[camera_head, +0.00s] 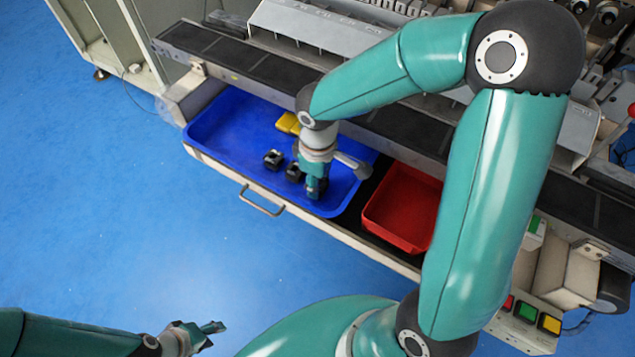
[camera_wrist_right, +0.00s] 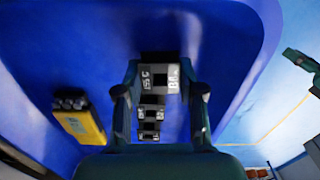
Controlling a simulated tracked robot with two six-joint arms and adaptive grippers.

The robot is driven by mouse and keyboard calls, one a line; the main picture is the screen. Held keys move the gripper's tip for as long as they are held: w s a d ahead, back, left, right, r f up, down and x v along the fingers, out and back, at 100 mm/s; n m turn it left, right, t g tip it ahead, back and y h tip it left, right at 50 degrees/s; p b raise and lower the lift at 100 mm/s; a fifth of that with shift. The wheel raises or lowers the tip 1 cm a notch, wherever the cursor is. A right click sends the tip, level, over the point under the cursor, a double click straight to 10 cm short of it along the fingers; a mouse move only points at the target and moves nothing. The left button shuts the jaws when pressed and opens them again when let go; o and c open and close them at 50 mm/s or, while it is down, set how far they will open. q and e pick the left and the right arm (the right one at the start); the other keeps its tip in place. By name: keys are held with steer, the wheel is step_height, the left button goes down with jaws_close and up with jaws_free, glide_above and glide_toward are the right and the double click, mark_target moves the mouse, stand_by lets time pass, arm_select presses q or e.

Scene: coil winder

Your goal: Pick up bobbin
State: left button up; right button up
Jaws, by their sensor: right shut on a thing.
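Two small black bobbins, a left one (camera_head: 273,158) and a middle one (camera_head: 294,172), sit in the blue tray (camera_head: 222,118) in the head view. My right gripper (camera_head: 314,190) reaches down into the tray just right of them. In the right wrist view, the right gripper (camera_wrist_right: 162,98) is shut on a black bobbin (camera_wrist_right: 160,78) with pale markings, one finger on each side. More dark bobbins (camera_wrist_right: 150,124) line up below it in that view. My left gripper (camera_head: 212,328) is low at the left, over the floor, away from the tray; its finger opening is unclear.
A yellow object (camera_head: 288,122) lies in the blue tray and also shows in the wrist view (camera_wrist_right: 80,122). A red tray (camera_head: 402,205) stands to the right in the same drawer, which has a front handle (camera_head: 262,205). The winder (camera_head: 330,25) rises behind.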

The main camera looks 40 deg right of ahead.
step_height(320, 180, up, 19)
steer(key=p, duration=0.1)
steer(key=shift+p, duration=0.4)
